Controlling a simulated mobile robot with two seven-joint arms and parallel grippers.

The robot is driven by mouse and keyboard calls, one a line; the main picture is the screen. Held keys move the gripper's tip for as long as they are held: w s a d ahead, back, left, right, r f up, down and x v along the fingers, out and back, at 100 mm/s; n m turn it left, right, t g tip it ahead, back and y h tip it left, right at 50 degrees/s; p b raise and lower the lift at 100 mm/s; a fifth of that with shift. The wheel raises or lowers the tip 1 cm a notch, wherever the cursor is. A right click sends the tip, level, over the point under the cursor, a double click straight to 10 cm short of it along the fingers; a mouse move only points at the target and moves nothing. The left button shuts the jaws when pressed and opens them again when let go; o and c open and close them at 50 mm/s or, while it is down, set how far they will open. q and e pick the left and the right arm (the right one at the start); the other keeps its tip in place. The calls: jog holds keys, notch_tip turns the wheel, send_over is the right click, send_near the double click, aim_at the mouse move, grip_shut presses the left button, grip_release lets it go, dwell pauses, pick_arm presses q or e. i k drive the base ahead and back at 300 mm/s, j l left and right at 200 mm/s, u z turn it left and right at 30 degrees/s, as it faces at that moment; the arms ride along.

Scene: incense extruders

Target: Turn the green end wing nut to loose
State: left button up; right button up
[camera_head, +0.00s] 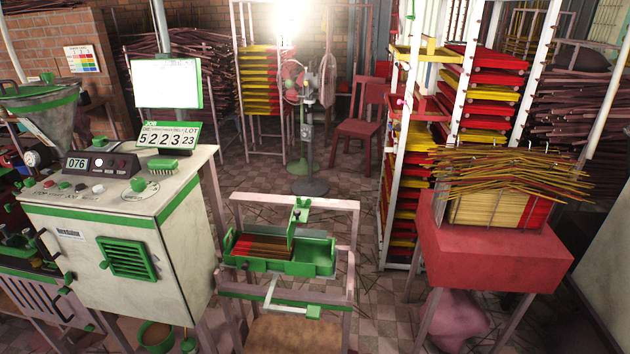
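A small green winged piece (301,203), which looks like a wing nut, sits at the top of an upright green plate (293,225). The plate stands at the back of a green tray (312,268) in the middle of the view. I cannot tell whether it is tight or loose. Neither of my grippers is in view.
A white and green machine (118,243) with a hopper stands at left. A red table (490,253) holding a rack of sticks stands at right. Tray racks (490,75), a fan (291,82) and a red chair (362,112) are behind. Tiled floor is open behind the tray stand.

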aim_at(303, 203)
jog(key=i+l, duration=0.1)
jog(key=i, duration=0.55)
jog(key=i+l+z, duration=0.1)
jog(key=i, duration=0.55)
